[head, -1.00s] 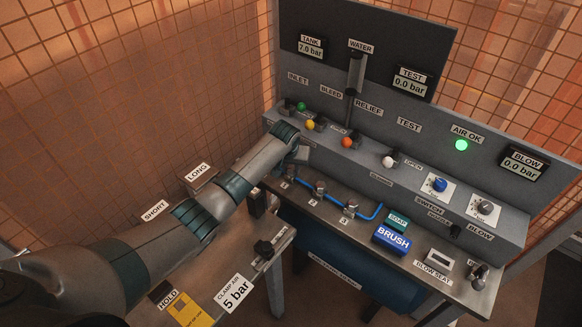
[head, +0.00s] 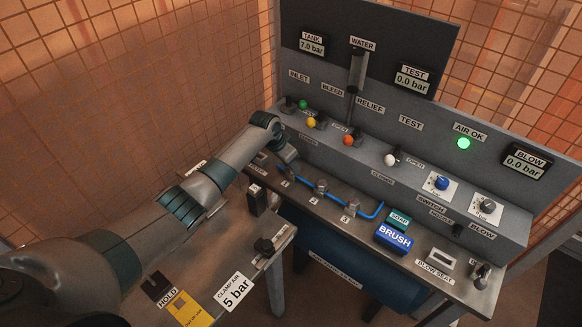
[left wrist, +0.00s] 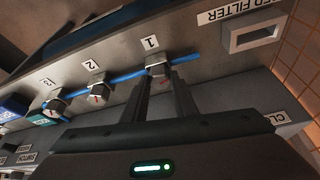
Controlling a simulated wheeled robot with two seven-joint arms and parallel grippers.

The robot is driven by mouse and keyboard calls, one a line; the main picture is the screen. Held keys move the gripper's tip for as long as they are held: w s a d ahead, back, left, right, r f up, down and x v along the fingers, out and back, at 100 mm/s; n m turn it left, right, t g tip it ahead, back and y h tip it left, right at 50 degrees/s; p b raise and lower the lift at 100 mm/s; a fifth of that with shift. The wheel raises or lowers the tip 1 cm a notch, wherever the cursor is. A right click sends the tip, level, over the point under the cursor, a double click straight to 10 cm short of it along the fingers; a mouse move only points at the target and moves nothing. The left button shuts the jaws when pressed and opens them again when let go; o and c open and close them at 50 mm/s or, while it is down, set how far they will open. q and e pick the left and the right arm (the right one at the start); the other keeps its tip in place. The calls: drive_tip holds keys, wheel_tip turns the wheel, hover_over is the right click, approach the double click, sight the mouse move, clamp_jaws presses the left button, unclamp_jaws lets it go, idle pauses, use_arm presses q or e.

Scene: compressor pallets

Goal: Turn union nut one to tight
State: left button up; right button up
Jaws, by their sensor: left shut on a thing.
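Union nut one is a grey metal nut (left wrist: 157,68) on the blue pipe, under the label 1, in the left wrist view. My left gripper (left wrist: 167,82) is shut on it, one finger on each side. In the head view my left gripper (head: 289,160) reaches down to the bench at the pipe's left end, and the arm hides most of this nut. Union nut two (head: 321,187) and union nut three (head: 353,206) sit further along the blue pipe (head: 337,197). Red marks show by the nuts in the left wrist view. My right gripper is not in view.
A panel behind the pipe carries a row of coloured valve knobs, with the orange one (head: 348,140) nearest the middle. The blue brush box (head: 394,238) and green soap box (head: 399,220) stand right of nut three. A clamp table (head: 215,262) is at the front left.

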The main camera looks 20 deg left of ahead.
use_arm(q)
drive_tip(key=shift+w+a+m+g+h+b, duration=0.1)
drive_tip(key=shift+m+g+h+b, duration=0.3)
drive_tip(key=shift+m+b, duration=0.9)
drive_tip(key=o, duration=1.1)
drive_tip(key=b+v, duration=0.3)
drive_tip(key=v, duration=1.4)
drive_tip(key=shift+a+r+b, duration=0.15)
drive_tip(key=shift+a+b, duration=0.05)
drive_tip(key=shift+b, duration=0.15)
drive_tip(key=shift+d, duration=0.1)
